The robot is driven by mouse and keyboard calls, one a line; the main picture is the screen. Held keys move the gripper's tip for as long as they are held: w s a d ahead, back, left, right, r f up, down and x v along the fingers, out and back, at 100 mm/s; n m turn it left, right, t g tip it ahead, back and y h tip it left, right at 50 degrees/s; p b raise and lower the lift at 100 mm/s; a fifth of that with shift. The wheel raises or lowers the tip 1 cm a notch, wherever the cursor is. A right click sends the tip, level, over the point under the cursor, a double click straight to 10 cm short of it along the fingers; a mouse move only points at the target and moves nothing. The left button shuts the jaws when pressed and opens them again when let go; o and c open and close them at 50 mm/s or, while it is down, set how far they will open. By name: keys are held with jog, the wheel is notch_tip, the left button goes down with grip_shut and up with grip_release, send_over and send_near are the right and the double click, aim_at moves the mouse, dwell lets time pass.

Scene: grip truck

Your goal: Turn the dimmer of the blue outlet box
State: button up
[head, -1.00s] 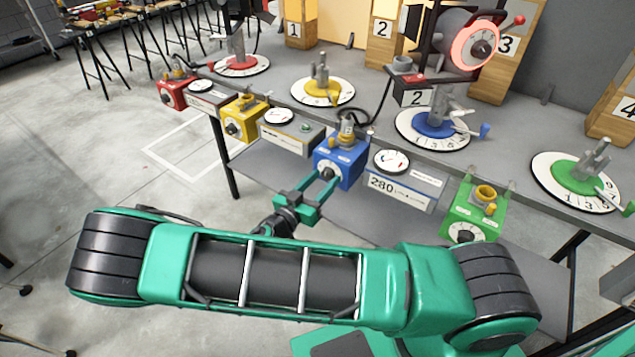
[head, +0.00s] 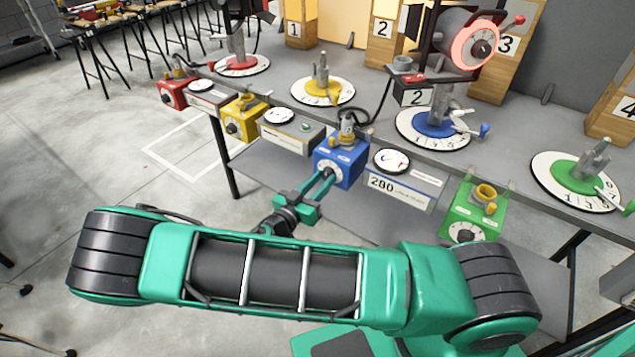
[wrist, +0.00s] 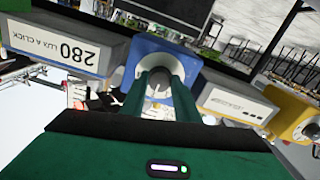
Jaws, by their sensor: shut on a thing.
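The blue outlet box (head: 341,165) hangs on the front edge of the bench, with a plug in its top. It also shows in the wrist view (wrist: 180,52). Its dimmer, a dark knob on a white dial (wrist: 160,85), is on the front face. My gripper (head: 327,175) is shut on the dimmer knob, one green finger on each side. The fingers hide part of the knob and dial. A meter with a white label reading 280 (head: 400,185) sits just right of the box in the head view.
Red (head: 172,93), yellow (head: 243,118) and green (head: 474,213) outlet boxes hang along the same edge. Round numbered turntables, including the blue one (head: 435,124), stand on the bench (head: 370,90). A lamp with a glowing red ring (head: 474,48) is behind. Open floor lies left.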

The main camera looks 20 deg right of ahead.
jog(key=shift+d+n, duration=0.1)
jog(key=shift+n, duration=0.5)
jog(key=n, duration=0.6)
jog(key=shift+n, duration=0.3)
jog(key=n, duration=0.4)
jog(key=shift+n, duration=2.1)
jog(key=o, duration=1)
jog(key=shift+o, duration=0.2)
